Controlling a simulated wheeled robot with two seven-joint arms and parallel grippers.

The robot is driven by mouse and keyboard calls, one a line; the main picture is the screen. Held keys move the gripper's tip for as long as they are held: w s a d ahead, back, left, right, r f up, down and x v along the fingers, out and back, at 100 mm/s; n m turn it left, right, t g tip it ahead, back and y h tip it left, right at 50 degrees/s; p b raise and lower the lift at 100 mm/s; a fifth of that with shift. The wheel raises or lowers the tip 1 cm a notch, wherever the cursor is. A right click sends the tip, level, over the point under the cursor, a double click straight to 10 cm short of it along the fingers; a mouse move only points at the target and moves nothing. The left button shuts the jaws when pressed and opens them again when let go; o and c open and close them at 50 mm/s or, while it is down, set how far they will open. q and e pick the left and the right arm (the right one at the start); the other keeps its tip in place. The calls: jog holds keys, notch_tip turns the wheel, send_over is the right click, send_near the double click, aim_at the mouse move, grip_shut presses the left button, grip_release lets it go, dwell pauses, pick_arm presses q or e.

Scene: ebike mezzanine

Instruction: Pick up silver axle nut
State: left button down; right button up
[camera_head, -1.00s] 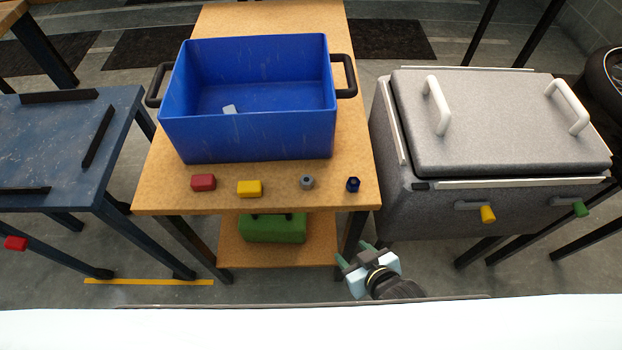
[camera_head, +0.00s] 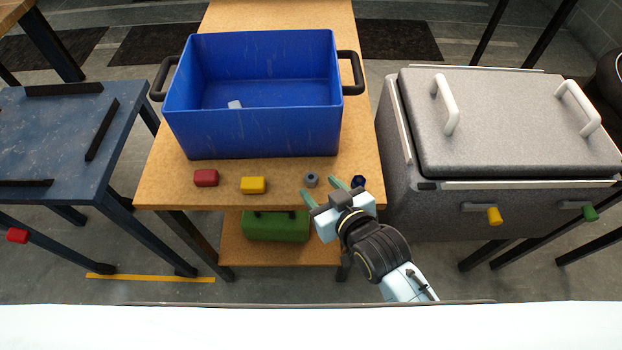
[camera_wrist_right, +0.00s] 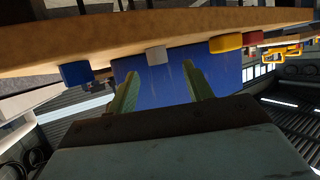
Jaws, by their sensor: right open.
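The silver axle nut (camera_head: 311,180) is a small grey hex piece with a dark centre, on the wooden table (camera_head: 160,180) near its front edge. It also shows in the right wrist view (camera_wrist_right: 156,55), just beyond the space between the fingertips. My right gripper (camera_head: 320,187) is open and empty at the table's front edge, its green fingers pointing at the nut from the front. The fingers also show in the right wrist view (camera_wrist_right: 161,72). I cannot tell whether either finger touches the nut. My left gripper is not in view.
A dark blue nut (camera_head: 358,181) lies close right of the right gripper. A yellow block (camera_head: 253,185) and a red block (camera_head: 206,177) lie to the left. A blue bin (camera_head: 260,135) holding a small pale piece (camera_head: 235,104) stands behind. A grey lidded box (camera_head: 500,130) stands right.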

aim_at(312, 179)
jog(key=b+x, duration=0.1)
jog(key=x, duration=0.4)
jog(key=shift+w, duration=0.15)
jog(key=c, duration=1.1)
